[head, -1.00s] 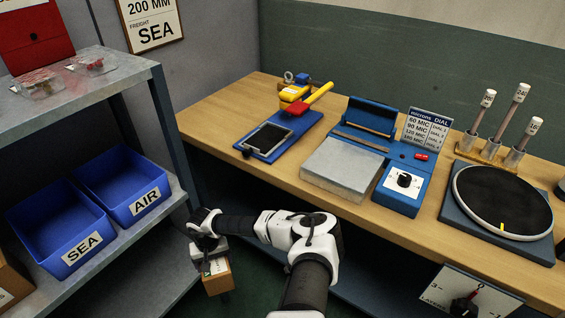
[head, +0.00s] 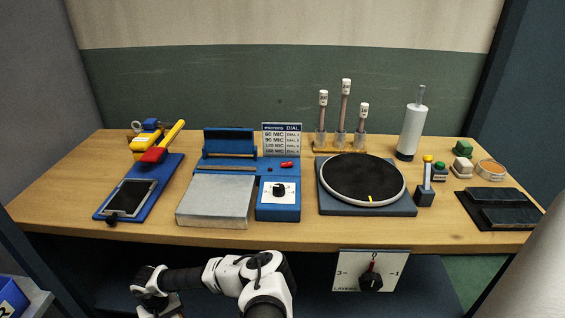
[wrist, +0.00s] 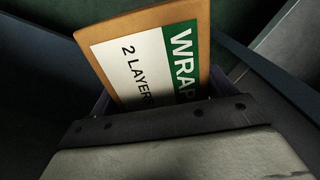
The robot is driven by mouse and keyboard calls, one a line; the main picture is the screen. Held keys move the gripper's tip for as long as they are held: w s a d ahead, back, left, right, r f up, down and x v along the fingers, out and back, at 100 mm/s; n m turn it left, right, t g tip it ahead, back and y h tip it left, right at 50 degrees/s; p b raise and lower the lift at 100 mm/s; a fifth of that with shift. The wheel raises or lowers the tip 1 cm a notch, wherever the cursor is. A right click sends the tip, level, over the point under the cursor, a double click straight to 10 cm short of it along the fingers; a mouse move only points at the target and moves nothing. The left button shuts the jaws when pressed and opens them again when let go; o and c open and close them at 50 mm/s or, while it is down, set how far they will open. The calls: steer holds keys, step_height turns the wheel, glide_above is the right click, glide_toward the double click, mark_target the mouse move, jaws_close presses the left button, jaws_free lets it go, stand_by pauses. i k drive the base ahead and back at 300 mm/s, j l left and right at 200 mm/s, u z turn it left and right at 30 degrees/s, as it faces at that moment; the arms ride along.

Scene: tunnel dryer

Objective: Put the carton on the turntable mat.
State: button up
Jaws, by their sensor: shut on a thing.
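The carton (wrist: 150,50) is brown with a white and green label reading "WRAP" and "2 LAYER", cut off at its edge. It shows in the wrist view beyond my gripper (wrist: 160,105), which is shut on it. In the head view my gripper is low at the bottom left, mostly cut off by the frame edge, and the carton cannot be made out there. The turntable mat (head: 362,175) is a black round disc with a pale rim and a yellow mark, on a dark base on the bench. It is bare, up and to the right of my arm.
A dial panel (head: 371,271) marked "LAYERS" hangs at the bench's front edge below the turntable. A blue sealer (head: 279,207) with a metal plate stands left of it. Tubes (head: 343,115) stand behind it, a small blue post (head: 425,190) to its right. A dark pad (head: 500,208) lies farther right.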

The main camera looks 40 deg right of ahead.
mark_target(363, 174)
steer(key=j+z, duration=0.45)
steer(key=z, duration=0.3)
